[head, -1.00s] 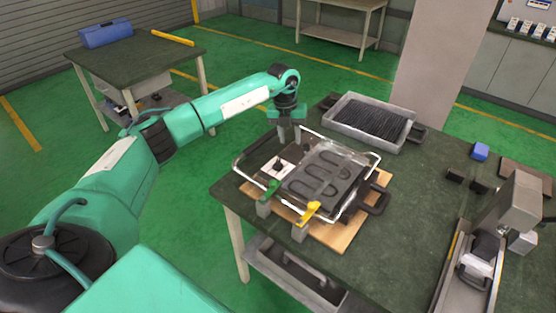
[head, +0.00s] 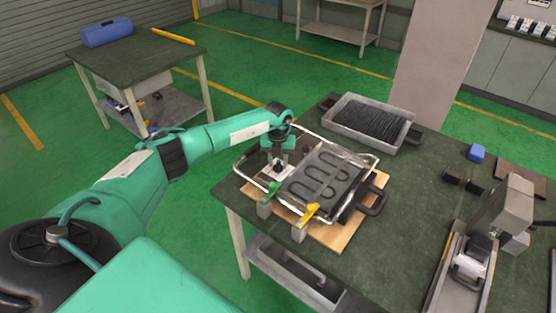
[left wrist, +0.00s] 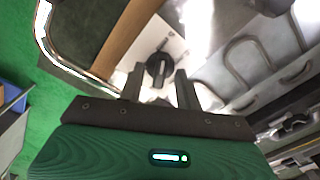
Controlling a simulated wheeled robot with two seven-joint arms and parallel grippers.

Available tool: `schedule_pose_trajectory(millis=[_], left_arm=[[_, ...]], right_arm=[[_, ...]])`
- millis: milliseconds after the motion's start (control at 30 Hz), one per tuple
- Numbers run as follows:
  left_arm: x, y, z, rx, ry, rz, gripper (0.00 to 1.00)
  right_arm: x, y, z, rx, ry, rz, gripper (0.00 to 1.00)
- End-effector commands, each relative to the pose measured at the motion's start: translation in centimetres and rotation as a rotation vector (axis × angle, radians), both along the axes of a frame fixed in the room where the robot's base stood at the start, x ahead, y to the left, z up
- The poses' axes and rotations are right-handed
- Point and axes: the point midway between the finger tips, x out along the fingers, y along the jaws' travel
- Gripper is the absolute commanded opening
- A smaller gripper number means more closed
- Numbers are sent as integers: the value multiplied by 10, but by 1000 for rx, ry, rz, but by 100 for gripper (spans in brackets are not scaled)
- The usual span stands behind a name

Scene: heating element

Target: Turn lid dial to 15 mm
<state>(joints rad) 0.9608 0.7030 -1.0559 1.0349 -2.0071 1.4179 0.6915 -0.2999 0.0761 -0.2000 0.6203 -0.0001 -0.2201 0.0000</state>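The lid dial (left wrist: 158,68) is a dark round knob with a raised bar on a pale plate (left wrist: 178,48), seen in the left wrist view. In the head view the plate shows near my gripper, and the dial there is hidden or too small to tell. My left gripper (left wrist: 158,82) is open. Its two grey fingers are apart, on either side of the lower part of the dial in the picture; I cannot tell whether they touch it. In the head view the left gripper (head: 278,166) points down over the left part of the press-like device (head: 322,180). My right gripper is not in view.
The device, with a looped heating element, rests on a wooden board (head: 345,232). Green (head: 271,190) and yellow (head: 308,213) clamps stand at its front edge. A tray of dark rods (head: 370,122) is behind it. Metal rails surround the gripper.

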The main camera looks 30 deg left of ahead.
Motion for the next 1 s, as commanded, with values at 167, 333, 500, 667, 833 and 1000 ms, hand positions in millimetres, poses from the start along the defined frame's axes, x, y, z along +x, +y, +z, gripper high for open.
schedule_pose_trajectory(millis=[167,333,500,667,833,1000], left_arm=[[0,0,-7,0,-1,0,35],[0,0,-7,0,-1,0,35],[0,0,-7,0,-1,0,11],[0,0,-7,0,-1,0,0],[0,0,-7,0,-1,-11,0],[0,0,-9,-1,-2,-63,0]], right_arm=[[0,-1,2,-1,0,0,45],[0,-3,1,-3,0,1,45],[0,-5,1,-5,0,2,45],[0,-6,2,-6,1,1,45],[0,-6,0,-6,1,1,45],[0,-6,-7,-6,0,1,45]])
